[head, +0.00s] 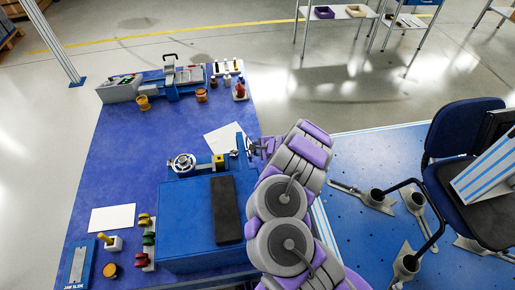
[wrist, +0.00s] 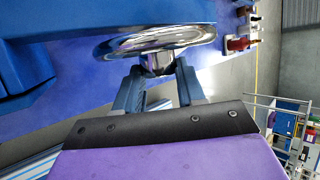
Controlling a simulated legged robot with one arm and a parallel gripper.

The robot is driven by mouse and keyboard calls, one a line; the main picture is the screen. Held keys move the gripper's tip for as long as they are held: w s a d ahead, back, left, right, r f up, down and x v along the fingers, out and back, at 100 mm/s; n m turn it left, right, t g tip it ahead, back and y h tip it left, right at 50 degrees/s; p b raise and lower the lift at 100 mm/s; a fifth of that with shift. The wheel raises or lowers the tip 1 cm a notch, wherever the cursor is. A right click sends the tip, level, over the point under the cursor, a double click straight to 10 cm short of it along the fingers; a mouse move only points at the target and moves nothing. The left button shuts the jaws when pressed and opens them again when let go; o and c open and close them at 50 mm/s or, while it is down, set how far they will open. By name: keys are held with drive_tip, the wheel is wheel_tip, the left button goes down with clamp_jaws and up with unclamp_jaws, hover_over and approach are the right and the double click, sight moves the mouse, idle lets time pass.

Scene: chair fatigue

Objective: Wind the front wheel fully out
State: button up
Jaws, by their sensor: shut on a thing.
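The front wheel is a shiny chrome handwheel (wrist: 120,44), seen at a slant in the wrist view, with a chrome hub (wrist: 158,63) at its near side. My gripper (wrist: 158,78) has its two blue-grey fingers on either side of the hub and is shut on it. In the head view my gripper (head: 262,147) is at the right end of the blue machine (head: 197,170), where the wheel is hard to make out. A chrome round part (head: 182,163) and a yellow block (head: 218,161) sit on top of this machine.
The machine stands on a blue bench (head: 120,165). A second machine (head: 170,84) is at the back. A blue office chair (head: 468,128) and metal parts are on the right-hand table.

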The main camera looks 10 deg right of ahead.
drive_tip(key=shift+f+t, duration=0.1)
drive_tip(key=shift+t, duration=0.3)
idle(0.4)
drive_tip(key=o, duration=1)
drive_tip(key=shift+o, duration=0.2)
drive_tip(key=shift+s, duration=0.1)
drive_tip(key=p+v, duration=0.7)
drive_tip(key=v, duration=1)
drive_tip(key=shift+d, duration=0.2)
drive_tip(key=shift+s, duration=0.1)
